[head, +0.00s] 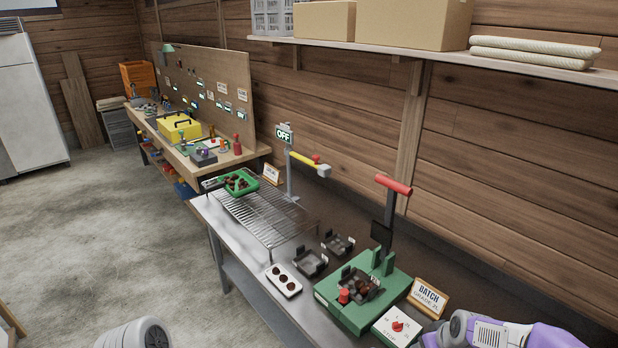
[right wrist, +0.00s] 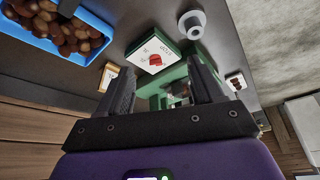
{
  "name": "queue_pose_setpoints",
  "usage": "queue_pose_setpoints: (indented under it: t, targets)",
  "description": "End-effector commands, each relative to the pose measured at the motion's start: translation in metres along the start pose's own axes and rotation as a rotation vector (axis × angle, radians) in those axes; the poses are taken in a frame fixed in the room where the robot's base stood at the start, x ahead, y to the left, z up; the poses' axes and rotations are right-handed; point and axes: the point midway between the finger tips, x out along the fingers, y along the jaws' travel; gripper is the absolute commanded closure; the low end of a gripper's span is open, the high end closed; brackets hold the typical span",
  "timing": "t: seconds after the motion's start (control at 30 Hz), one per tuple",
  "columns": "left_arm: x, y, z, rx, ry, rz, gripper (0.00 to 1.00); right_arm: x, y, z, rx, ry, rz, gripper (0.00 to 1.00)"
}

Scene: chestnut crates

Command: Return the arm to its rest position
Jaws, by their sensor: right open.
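My right arm (head: 535,337), purple and grey, comes in at the lower right of the head view; its gripper is out of that frame. In the right wrist view my right gripper (right wrist: 161,66) is open, its two dark fingers apart with nothing held between them. Beyond the fingers are a green press (right wrist: 143,89) and a white box with a red knob (right wrist: 148,63). The press also shows in the head view (head: 333,307), with a red-handled lever and a dark crate of chestnuts on it. My left gripper is in neither view.
A blue crate (right wrist: 100,18) of chestnuts is at the wrist view's upper left. A batch sign (head: 430,297) stands behind the white box. A wire rack (head: 265,213) with a green tray (head: 254,183) and two dark crates are farther along the bench. Open floor lies left.

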Motion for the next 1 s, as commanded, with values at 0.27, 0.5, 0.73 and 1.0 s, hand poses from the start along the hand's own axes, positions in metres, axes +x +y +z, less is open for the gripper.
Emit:
queue_pose_setpoints:
  t: [0.27, 0.5, 0.73, 1.0]
  targets:
    - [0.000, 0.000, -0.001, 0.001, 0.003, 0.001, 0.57, 0.068, -0.059, 0.047, 0.088, -0.081, -0.087, 0.34]
    - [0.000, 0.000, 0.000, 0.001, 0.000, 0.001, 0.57, 0.121, -0.129, 0.115, 0.221, -0.181, -0.174, 0.34]
    - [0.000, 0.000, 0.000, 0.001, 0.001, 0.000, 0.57, 0.145, -0.206, 0.201, 0.395, -0.309, -0.251, 0.34]
    - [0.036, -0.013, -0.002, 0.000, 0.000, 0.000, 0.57, 0.180, -0.233, 0.246, 0.472, -0.351, -0.270, 0.34]
